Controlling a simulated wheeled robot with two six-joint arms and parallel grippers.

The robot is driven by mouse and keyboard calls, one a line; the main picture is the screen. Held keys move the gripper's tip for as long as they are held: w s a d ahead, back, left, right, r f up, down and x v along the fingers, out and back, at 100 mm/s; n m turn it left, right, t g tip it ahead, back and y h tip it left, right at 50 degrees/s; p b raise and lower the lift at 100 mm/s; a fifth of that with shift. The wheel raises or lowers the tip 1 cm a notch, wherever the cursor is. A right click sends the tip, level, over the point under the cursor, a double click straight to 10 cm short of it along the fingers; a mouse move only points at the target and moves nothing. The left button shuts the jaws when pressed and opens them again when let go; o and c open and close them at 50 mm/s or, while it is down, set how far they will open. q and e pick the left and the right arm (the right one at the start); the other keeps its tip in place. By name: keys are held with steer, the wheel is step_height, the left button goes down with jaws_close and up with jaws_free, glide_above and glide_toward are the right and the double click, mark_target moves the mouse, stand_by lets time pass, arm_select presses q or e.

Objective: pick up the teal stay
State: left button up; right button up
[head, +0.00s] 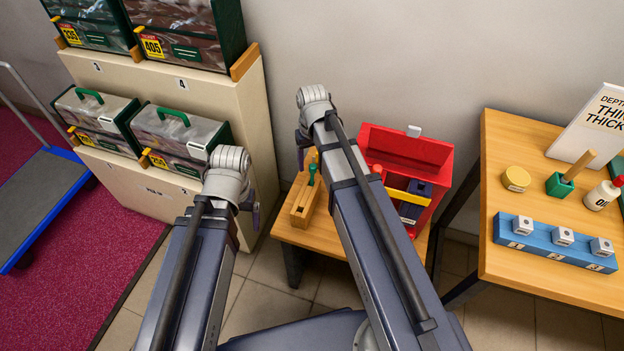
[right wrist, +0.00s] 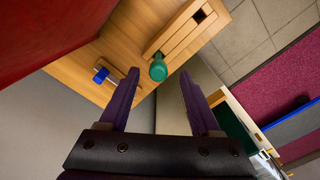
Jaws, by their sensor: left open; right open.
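The teal stay (head: 312,172) shows as a green knob on a stem, standing at a wooden block on the small wooden table. In the right wrist view its rounded green top (right wrist: 158,68) appears between my fingertips, and its lower part is hidden. My right gripper (right wrist: 158,76) is open with nothing held; I cannot tell how far it is above the knob. In the head view the right gripper is mostly hidden behind its wrist. My left gripper (head: 256,214) is mostly hidden behind its own arm, in front of the cream cabinet, with no object visible in it.
The wooden block (head: 303,203) stands beside an open red box (head: 405,150) on the small table (head: 325,238). A higher table (head: 520,290) stands at right.

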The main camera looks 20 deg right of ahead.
mark_target(313, 172)
steer(key=shift+s+d+f+b, duration=0.1)
steer(key=shift+s+f+b, duration=0.05)
steer(key=shift+f+b, duration=2.5)
steer(key=shift+r, duration=0.1)
steer(key=shift+c, duration=0.4)
jaws_close()
